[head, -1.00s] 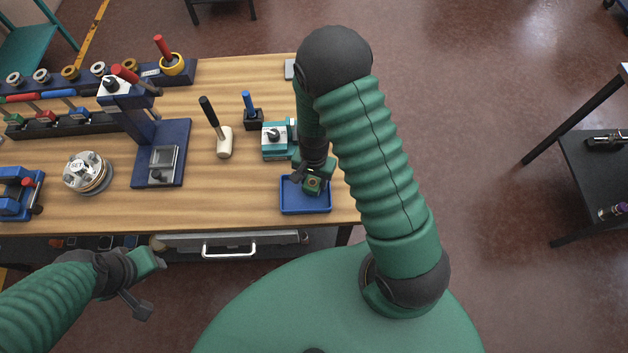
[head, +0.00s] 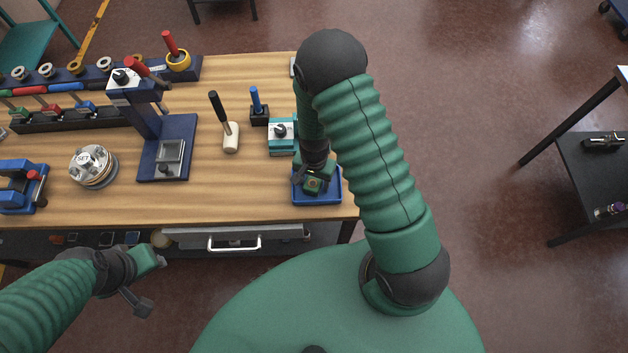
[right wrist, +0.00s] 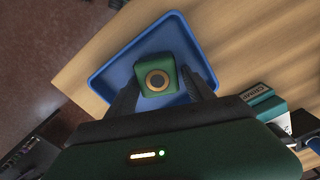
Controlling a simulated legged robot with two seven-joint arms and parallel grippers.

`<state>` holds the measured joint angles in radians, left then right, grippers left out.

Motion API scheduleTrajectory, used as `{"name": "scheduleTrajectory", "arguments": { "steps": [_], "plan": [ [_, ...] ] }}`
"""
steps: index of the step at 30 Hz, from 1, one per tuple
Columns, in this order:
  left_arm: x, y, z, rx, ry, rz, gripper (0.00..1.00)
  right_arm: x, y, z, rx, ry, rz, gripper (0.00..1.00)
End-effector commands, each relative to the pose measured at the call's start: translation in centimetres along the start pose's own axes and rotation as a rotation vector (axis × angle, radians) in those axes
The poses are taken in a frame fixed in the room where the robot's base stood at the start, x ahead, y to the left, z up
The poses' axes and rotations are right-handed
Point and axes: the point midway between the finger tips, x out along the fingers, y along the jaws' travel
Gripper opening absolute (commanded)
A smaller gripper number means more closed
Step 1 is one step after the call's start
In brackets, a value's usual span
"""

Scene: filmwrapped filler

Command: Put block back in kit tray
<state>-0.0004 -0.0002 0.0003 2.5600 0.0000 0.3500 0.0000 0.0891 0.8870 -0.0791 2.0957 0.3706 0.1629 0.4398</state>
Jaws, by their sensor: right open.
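The green block (head: 313,183) has a round ring on its top face. It shows over the blue tray (head: 330,198) at the bench's front right corner. In the right wrist view the block (right wrist: 156,75) lies against the blue tray floor (right wrist: 130,62). My right gripper (right wrist: 160,92) is open, with one dark finger on either side of the block. I cannot tell whether the fingers touch it or whether the block rests on the floor. My left gripper (head: 150,282) is in front of the bench, away from the block; its jaw opening is unclear.
A teal-and-white device (head: 282,137) stands just behind the tray. A blue-handled tool in a black holder (head: 258,112), a mallet (head: 231,138) and a blue press stand (head: 168,155) are further left. A drawer with a handle (head: 235,243) is under the bench front.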

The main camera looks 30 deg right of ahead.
Motion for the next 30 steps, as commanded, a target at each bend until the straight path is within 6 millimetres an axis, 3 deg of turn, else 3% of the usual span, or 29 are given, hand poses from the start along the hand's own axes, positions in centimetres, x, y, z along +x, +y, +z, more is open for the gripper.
{"name": "scheduleTrajectory", "arguments": {
  "steps": [6, 11, 21, 26, 30],
  "plan": [
    [0.1, 0.0, 0.0, -0.001, 0.0, 0.0, 0.36, 0.4, 0.3, 0.7, -0.001, -0.018, 0.009, 0.67],
    [0.0, 0.0, 0.0, -0.001, 0.0, 0.0, 0.36, -0.9, 0.2, 0.6, -0.003, -0.014, 0.005, 0.67],
    [0.9, 0.0, 0.2, 0.0, 0.0, 0.0, 0.36, -9.6, 0.0, 0.4, -0.003, -0.008, -0.001, 0.67],
    [0.9, 0.0, 0.2, -0.001, 0.0, 0.0, 0.36, -11.9, 0.1, 0.4, -0.004, -0.011, 0.002, 0.67],
    [0.9, 0.0, 0.2, -0.001, 0.0, 0.0, 0.36, -14.7, -0.1, 2.2, -0.203, 0.015, -0.044, 0.67]
  ]
}}
